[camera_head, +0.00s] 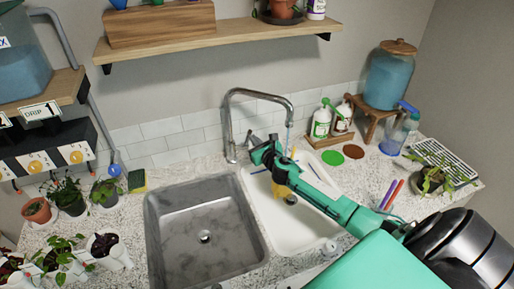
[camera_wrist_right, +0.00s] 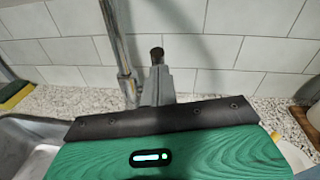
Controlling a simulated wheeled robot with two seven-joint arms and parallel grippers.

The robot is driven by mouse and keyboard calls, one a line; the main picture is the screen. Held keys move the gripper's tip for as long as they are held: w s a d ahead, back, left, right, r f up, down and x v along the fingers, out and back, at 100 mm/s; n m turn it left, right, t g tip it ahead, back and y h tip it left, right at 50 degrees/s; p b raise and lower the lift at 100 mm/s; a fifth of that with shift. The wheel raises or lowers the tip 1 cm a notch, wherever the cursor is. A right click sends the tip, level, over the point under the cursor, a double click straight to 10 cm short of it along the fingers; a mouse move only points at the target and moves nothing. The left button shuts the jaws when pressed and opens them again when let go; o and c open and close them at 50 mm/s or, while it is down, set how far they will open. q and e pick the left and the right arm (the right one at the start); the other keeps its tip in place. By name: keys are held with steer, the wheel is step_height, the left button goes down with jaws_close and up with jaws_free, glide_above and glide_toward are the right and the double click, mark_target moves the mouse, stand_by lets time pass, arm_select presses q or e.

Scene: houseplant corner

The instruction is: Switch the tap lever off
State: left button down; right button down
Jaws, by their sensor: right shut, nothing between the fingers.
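The chrome tap (camera_head: 229,128) rises behind the sink, and its curved spout reaches over the white basin. A thin bluish stream of water (camera_head: 289,138) shows under the spout. The tap lever (camera_head: 250,138) is a short grey handle at the right of the tap's base. My left gripper is not in view.
A grey sink (camera_head: 205,215) lies left of the white basin (camera_head: 262,205). Soap bottles (camera_head: 321,121) on a wooden tray stand right of the tap. A sponge (camera_head: 137,180) and several potted plants are at the left. A shelf (camera_head: 220,36) hangs above.

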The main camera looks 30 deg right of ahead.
steer(key=w+r, duration=0.1)
steer(key=w, duration=0.1)
steer(key=w+d+r+p, duration=0.1)
steer(key=w, duration=0.1)
steer(key=shift+w+r, duration=0.1)
steer(key=shift+r, duration=0.25)
steer(key=shift+d+r, duration=0.15)
steer(key=shift+r, duration=0.2)
stand_by(0.3)
steer(key=s+a+b, duration=0.1)
steer(key=s+b, duration=0.2)
steer(key=s, duration=1)
steer(key=shift+s+a+r, duration=0.15)
steer(key=shift+s+a, duration=0.15)
steer(key=shift+s, duration=0.1)
